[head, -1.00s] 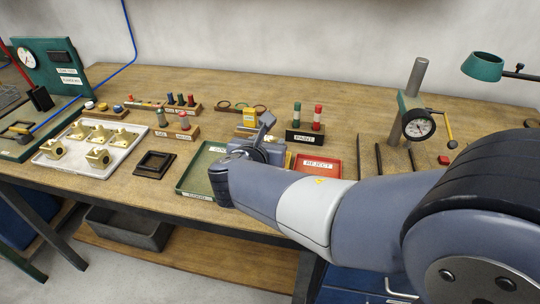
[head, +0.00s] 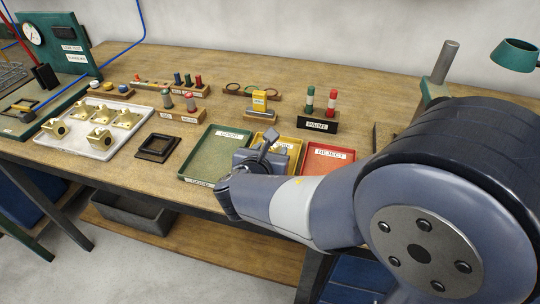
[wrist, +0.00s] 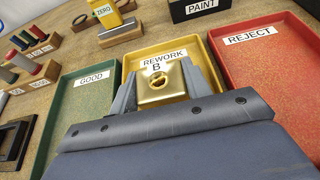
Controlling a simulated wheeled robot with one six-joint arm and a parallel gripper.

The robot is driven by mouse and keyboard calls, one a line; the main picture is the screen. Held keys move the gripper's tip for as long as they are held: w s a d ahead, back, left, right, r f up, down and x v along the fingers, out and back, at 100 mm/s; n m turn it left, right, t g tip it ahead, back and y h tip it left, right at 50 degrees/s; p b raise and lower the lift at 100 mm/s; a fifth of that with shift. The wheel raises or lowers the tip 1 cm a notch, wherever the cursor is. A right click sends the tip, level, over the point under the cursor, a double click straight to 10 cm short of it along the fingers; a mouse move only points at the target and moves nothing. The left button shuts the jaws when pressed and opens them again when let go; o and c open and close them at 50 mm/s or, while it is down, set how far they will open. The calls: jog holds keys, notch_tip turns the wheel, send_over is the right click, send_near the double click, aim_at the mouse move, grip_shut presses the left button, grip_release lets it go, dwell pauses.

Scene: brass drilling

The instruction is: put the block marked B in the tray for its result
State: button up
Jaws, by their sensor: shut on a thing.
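In the wrist view my gripper (wrist: 157,95) is shut on a brass block (wrist: 168,84) with a round hole in its face. A letter B shows at its upper edge, just under the word REWORK. The block is over the yellow tray labelled REWORK (wrist: 135,62); whether it touches the tray floor I cannot tell. The green tray labelled GOOD (wrist: 75,120) is to the left and the red tray labelled REJECT (wrist: 275,60) to the right. In the head view my gripper (head: 266,148) hides most of the yellow tray (head: 295,145).
A white tray (head: 75,146) with several brass blocks stands at the left, beside a dark square frame (head: 158,147). Behind the trays are a yellow ZERO block (head: 260,101) and a PAINT rack (head: 317,124). Bare bench lies in front of the white tray.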

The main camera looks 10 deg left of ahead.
jog(key=shift+f, duration=0.3)
jog(key=shift+f, duration=0.1)
jog(key=o, duration=1.4)
jog(key=shift+f, duration=0.1)
jog(key=shift+o, duration=0.2)
jog(key=shift+r, duration=0.2)
jog(key=shift+s+r, duration=0.15)
jog(key=shift+s, duration=0.15)
jog(key=p+v, duration=0.1)
jog(key=v, duration=1)
jog(key=shift+s, duration=0.25)
